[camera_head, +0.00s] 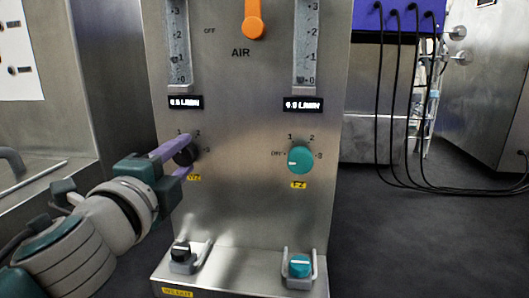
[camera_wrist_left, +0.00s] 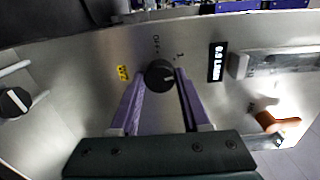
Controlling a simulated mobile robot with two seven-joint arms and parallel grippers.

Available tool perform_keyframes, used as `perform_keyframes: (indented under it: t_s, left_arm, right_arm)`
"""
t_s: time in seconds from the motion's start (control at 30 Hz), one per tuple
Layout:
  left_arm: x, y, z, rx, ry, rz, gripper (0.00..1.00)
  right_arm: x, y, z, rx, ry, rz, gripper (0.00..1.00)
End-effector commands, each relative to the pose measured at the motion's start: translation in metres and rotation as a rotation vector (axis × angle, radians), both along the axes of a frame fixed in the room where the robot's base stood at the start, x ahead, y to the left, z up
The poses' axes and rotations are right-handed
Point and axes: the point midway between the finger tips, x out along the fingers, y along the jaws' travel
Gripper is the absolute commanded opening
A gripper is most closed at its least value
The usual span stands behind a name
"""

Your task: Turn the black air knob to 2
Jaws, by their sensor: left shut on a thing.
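The black air knob (camera_head: 184,153) is on the upright steel panel, below the left flow tube, with a dial of numbers 1, 2 and 3 around it. My left gripper (camera_head: 181,157) reaches in from the left with its purple fingers shut on the knob, one on each side. In the left wrist view the black knob (camera_wrist_left: 158,75) sits between the tips of the left gripper (camera_wrist_left: 160,80). The 2 is hidden there by a finger. My right gripper is not in view.
A teal knob (camera_head: 300,160) sits to the right on the same panel. An orange handle (camera_head: 253,25) is above. Black (camera_head: 181,252) and teal (camera_head: 300,267) lower knobs with guards stand on the base ledge. Black cables (camera_head: 380,120) hang at right over open floor.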

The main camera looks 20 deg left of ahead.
Motion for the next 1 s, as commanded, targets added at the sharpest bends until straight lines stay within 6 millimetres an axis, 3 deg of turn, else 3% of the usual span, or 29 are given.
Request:
perform_keyframes:
  t_s: [0.6, 1.0]
  left_arm:
    - [0.0001, 0.0002, 0.0005, 0.517, 0.122, -0.001, 0.00]
    - [0.0001, 0.0001, -0.0003, 0.664, 0.159, -0.001, 0.00]
  right_arm:
    - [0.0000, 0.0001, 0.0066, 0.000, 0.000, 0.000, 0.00]
    - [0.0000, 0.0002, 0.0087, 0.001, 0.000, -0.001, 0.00]
